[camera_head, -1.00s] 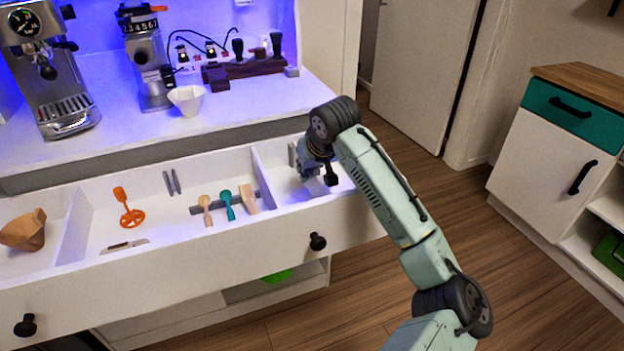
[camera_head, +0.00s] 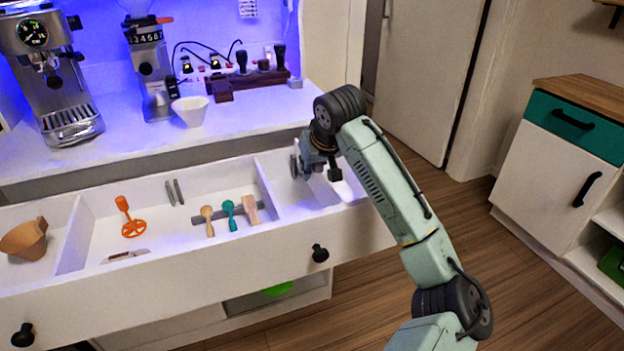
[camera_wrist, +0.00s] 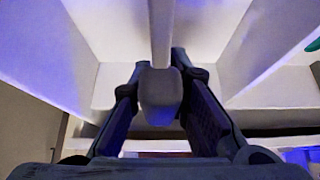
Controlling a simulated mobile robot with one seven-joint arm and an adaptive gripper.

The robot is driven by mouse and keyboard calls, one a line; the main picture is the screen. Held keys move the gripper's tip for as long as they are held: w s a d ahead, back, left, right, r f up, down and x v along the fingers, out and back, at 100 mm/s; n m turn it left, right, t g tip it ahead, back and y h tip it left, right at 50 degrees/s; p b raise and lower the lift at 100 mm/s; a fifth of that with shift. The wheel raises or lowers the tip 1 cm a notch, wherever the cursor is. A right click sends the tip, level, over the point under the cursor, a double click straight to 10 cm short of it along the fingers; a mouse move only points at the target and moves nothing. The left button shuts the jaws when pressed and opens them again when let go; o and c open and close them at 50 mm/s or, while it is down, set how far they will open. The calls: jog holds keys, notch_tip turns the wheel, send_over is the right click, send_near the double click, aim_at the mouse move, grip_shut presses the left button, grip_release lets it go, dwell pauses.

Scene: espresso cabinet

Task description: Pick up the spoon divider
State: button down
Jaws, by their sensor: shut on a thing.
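My gripper (camera_head: 316,168) is at the right compartment of the open drawer. In the wrist view, my gripper (camera_wrist: 160,62) is shut on a pale, spoon-like piece (camera_wrist: 160,92), which fits the spoon divider. Its thin, straight stem runs up the picture, away from the fingers, and its wider, rounded end lies between them. In the head view, a white piece (camera_head: 341,187) shows just right of my gripper and is partly hidden by my wrist. I cannot tell whether it touches the drawer.
The open white drawer (camera_head: 180,270) holds an orange tool (camera_head: 132,222), several small utensils on a grey bar (camera_head: 225,209), and a brown cup (camera_head: 25,240). Its divider walls stand close by. The counter above carries an espresso machine (camera_head: 50,70) and a white cone (camera_head: 190,110).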

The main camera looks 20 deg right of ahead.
notch_tip(320, 180, up, 30)
jog(key=p, duration=0.5)
dwell(0.6)
